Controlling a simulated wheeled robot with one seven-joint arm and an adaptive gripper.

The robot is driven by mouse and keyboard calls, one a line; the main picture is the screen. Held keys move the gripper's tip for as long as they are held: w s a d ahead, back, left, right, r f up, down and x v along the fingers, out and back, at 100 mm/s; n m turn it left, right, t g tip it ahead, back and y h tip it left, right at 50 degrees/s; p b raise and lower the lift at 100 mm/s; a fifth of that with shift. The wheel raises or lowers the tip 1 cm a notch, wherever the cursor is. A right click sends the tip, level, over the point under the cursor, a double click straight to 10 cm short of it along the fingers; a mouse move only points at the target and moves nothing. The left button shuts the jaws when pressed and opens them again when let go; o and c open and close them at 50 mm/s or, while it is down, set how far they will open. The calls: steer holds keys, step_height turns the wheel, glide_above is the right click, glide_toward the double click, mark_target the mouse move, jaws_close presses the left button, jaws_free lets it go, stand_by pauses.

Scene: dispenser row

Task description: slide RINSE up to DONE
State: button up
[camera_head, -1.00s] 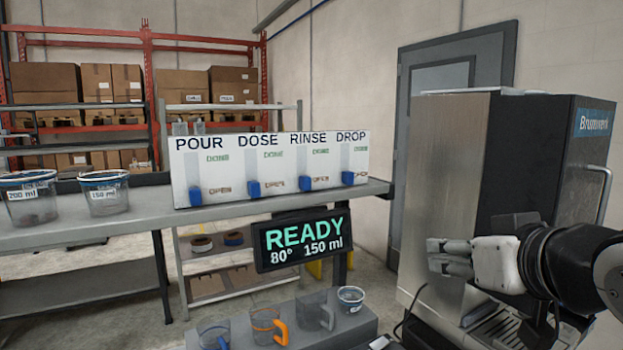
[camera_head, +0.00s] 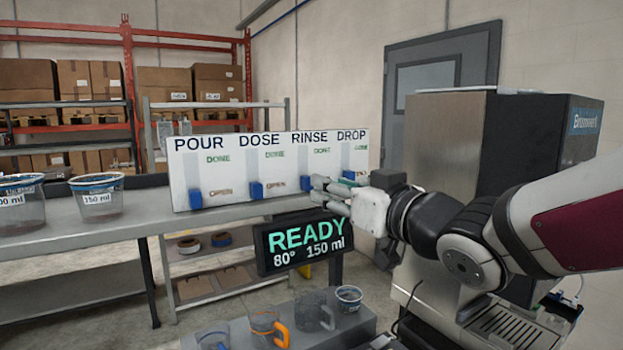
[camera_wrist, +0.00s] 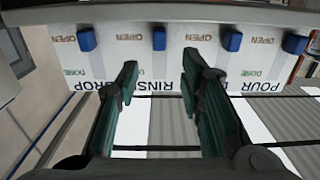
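The RINSE slider is a blue knob (camera_head: 307,181) low in its slot on the white panel (camera_head: 228,180), at the OPEN end; the green DONE mark (camera_head: 322,150) is above it. My gripper (camera_head: 318,188) is in front of the panel by the RINSE and DROP columns, its tips close to the RINSE knob in the picture. In the wrist view, which is upside down, the RINSE knob (camera_wrist: 159,38) shows beyond and between the two parted fingers (camera_wrist: 160,76). The gripper is open and empty. I see no contact with the knob.
Blue knobs of DOSE (camera_head: 256,189), POUR (camera_head: 195,198) and DROP (camera_head: 349,175) flank it, also low. A READY display (camera_head: 304,243) hangs below the panel. Labelled tubs (camera_head: 97,198) stand left on the counter. A coffee machine (camera_head: 470,140) is to the right.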

mark_target(307, 183)
steer(key=x, duration=0.7)
steer(key=shift+w+a+p, duration=0.25)
steer(key=shift+w+p, duration=0.05)
steer(key=shift+w, duration=0.05)
jaws_close()
steer(key=shift+r, duration=0.1)
